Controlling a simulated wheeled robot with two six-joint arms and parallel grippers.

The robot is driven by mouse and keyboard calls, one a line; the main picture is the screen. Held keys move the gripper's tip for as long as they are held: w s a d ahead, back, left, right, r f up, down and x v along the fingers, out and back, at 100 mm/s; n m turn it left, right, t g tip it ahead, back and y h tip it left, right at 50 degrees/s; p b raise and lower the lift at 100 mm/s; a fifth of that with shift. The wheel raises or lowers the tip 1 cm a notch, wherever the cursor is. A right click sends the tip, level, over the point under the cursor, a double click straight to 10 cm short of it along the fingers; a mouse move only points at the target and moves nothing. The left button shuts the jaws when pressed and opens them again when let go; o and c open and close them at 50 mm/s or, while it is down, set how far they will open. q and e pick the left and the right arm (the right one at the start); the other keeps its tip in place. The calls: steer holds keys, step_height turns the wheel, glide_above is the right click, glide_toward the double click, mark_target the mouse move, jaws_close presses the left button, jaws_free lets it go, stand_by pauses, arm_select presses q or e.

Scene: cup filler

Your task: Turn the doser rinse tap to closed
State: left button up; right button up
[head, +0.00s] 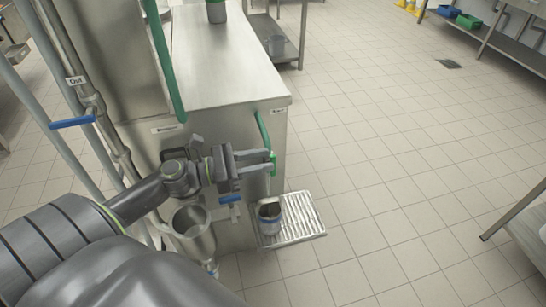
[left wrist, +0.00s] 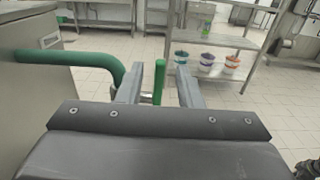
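A green tap handle (head: 273,160) sits at the lower end of a green pipe (head: 262,130) on the front of the steel machine. I take it for the doser rinse tap, but the small label by it is too small to read. My left gripper (head: 272,161) is at this handle. In the left wrist view the green handle (left wrist: 159,82) stands upright between the two fingers, with visible gaps on both sides, so the gripper is open. The green pipe (left wrist: 75,60) comes in from the left there. My right gripper is not in view.
Below stands a metal cup (head: 269,216) on a slatted drip tray (head: 308,222). A blue lever (head: 230,199) is just under my gripper, above a steel funnel (head: 190,222). Another blue lever (head: 72,122) is near the "Out" label. Floor to the right is clear.

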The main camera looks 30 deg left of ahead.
mark_target(273, 156)
arm_select(q)
steer(key=shift+p+x, duration=0.45)
steer(key=shift+x, duration=1.25)
jaws_close()
